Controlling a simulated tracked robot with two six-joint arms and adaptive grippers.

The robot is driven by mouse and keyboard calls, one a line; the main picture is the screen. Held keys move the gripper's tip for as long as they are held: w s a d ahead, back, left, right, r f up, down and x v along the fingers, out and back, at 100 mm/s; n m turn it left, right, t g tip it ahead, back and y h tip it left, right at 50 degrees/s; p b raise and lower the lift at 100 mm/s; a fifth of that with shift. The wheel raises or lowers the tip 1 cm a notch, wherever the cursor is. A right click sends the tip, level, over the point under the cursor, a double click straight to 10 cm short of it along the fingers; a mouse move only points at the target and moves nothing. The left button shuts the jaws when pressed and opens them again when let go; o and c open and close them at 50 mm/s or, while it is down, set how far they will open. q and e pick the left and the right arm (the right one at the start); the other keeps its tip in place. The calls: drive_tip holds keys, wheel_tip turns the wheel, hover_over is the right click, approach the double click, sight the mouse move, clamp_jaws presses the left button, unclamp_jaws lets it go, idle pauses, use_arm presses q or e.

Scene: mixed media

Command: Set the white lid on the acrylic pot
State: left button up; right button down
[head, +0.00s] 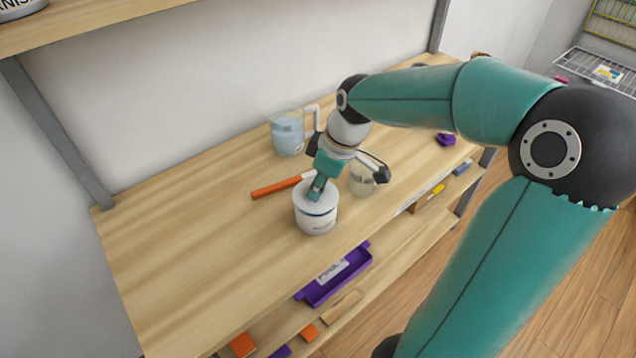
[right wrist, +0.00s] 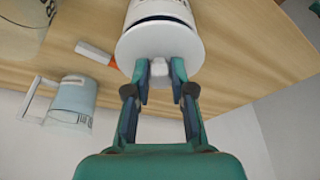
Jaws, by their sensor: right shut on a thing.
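The acrylic pot (head: 317,222) is a short white tub with a dark band near its top, standing upright towards the front of the wooden table. The white lid (right wrist: 135,48) is a round disc with a small knob; in the head view the lid (head: 303,190) is over the pot's mouth. My right gripper (head: 317,190) is shut on the lid's knob; in the right wrist view its fingers (right wrist: 160,74) stand on either side of the knob. The lid looks level and lined up with the pot; I cannot tell whether it touches the rim all round. My left gripper is out of view.
A clear jar (head: 360,186) stands close right of the pot, partly behind my gripper. A measuring jug (head: 287,138) stands behind. An orange-handled tool (head: 275,188) lies left of the jar. A purple tray (head: 340,283) sits on the lower shelf. The table's left side is clear.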

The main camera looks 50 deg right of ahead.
drive_tip(key=shift+f+b, duration=0.7)
drive_tip(key=shift+f, duration=0.05)
idle(0.4)
drive_tip(key=c, duration=0.9)
unclamp_jaws()
drive_tip(key=shift+r, duration=0.1)
drive_tip(key=shift+c, duration=0.4)
drive_tip(key=shift+c, duration=0.5)
drive_tip(key=shift+p+v, duration=1.9)
drive_tip(key=shift+v, duration=1.15)
